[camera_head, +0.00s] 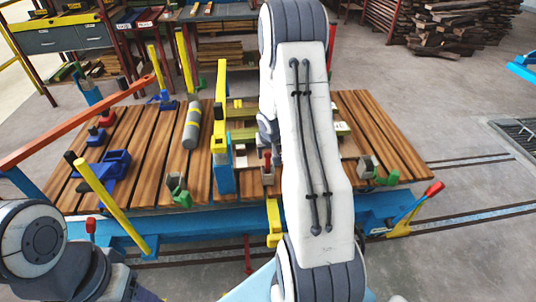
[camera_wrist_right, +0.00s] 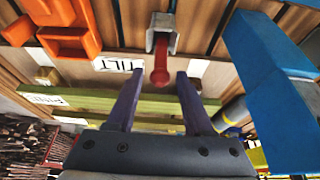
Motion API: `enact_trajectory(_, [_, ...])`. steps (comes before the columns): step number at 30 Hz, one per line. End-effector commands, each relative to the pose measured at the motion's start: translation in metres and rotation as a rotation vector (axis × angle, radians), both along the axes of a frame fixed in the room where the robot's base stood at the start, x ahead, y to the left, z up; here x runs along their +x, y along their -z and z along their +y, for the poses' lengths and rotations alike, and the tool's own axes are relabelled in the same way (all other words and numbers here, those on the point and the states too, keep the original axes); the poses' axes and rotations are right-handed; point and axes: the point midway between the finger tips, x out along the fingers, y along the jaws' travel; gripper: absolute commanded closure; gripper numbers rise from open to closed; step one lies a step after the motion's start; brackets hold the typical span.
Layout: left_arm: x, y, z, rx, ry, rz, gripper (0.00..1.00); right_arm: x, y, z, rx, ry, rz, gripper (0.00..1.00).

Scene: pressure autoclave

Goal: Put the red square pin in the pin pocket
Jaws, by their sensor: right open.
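My right gripper (camera_wrist_right: 160,77) is open, its two purple fingers apart, in the right wrist view. Between and just beyond the fingertips is a red round-headed handle (camera_wrist_right: 161,66) in a grey bracket (camera_wrist_right: 163,27), beside a label reading TILT (camera_wrist_right: 118,64). I cannot tell whether the fingers touch it. The red handle also shows upright in the head view (camera_head: 267,160), left of my right arm. I cannot clearly identify a red square pin. A second label (camera_wrist_right: 45,99) seems to read PIN, but no pocket is clear there. My left gripper is not visible; only my left arm shows.
Orange open-topped blocks (camera_wrist_right: 72,40) lie beside the TILT label. A blue post (camera_wrist_right: 272,95) stands close on the right of the wrist view. The slatted table (camera_head: 120,165) carries a grey cylinder (camera_head: 192,124), blue blocks (camera_head: 113,166) and yellow posts.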

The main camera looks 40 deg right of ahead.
Motion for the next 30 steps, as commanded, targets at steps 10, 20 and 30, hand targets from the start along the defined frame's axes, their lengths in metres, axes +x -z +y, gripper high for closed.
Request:
enact_trajectory(10, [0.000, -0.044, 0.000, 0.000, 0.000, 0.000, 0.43, -0.023, -0.072, 0.014, -0.001, 0.000, -0.001, 0.48])
enact_trajectory(20, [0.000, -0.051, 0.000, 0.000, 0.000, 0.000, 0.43, -0.030, -0.085, 0.019, 0.000, -0.001, 0.000, 0.48])
enact_trajectory(30, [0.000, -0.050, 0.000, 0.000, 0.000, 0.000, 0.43, -0.032, -0.145, 0.160, -0.019, -0.311, 0.084, 0.48])
